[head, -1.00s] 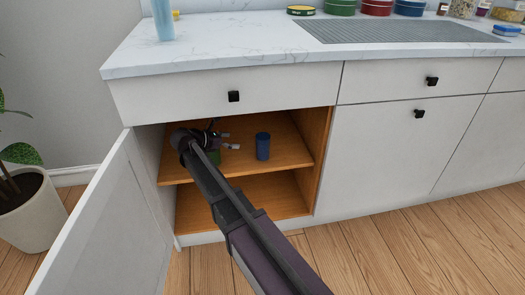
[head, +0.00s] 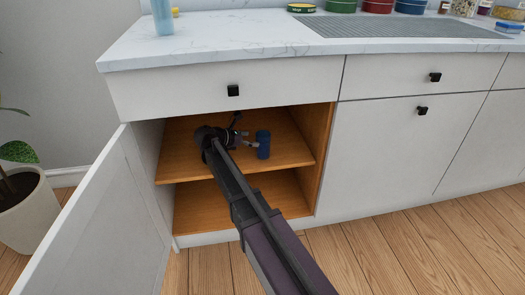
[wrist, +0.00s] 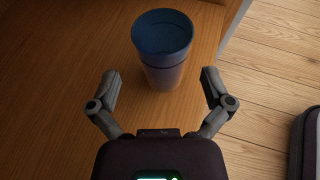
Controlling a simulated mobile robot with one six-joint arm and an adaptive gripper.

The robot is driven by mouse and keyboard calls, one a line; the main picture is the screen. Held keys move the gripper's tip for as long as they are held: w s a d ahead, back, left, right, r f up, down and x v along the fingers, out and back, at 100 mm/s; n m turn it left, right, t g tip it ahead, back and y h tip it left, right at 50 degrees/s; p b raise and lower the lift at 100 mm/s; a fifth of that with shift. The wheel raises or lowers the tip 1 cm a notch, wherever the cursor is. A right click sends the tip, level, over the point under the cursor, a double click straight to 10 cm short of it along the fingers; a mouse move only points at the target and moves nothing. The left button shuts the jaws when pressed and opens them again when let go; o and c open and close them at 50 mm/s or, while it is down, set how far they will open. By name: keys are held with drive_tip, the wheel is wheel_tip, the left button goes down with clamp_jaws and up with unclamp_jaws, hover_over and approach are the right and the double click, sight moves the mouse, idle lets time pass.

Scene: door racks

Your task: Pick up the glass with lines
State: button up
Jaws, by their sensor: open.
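A blue glass (head: 263,144) stands upright on the upper wooden shelf inside the open cabinet. In the wrist view the glass (wrist: 163,50) shows a darker upper part and a line around its body. My gripper (head: 248,130) is inside the cabinet, just left of the glass. In the wrist view my gripper (wrist: 159,82) is open, its fingers spread to either side, with the glass ahead between them and not gripped.
The open cabinet door (head: 105,215) is at the left. The shelf (head: 185,165) has a side wall (head: 323,150) to the right of the glass. The countertop (head: 215,40) lies above. A potted plant (head: 28,205) stands outside the door.

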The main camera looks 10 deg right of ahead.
sight(257, 140)
drive_tip(key=shift+d, duration=0.15)
drive_tip(key=b+x, duration=0.2)
drive_tip(key=x, duration=0.2)
drive_tip(key=shift+s+f, duration=0.15)
drive_tip(key=shift+w+d+f, duration=0.15)
drive_tip(key=shift+w+d, duration=0.05)
drive_tip(key=shift+d, duration=0.3)
drive_tip(key=shift+c, duration=0.2)
drive_tip(key=c, duration=1.1)
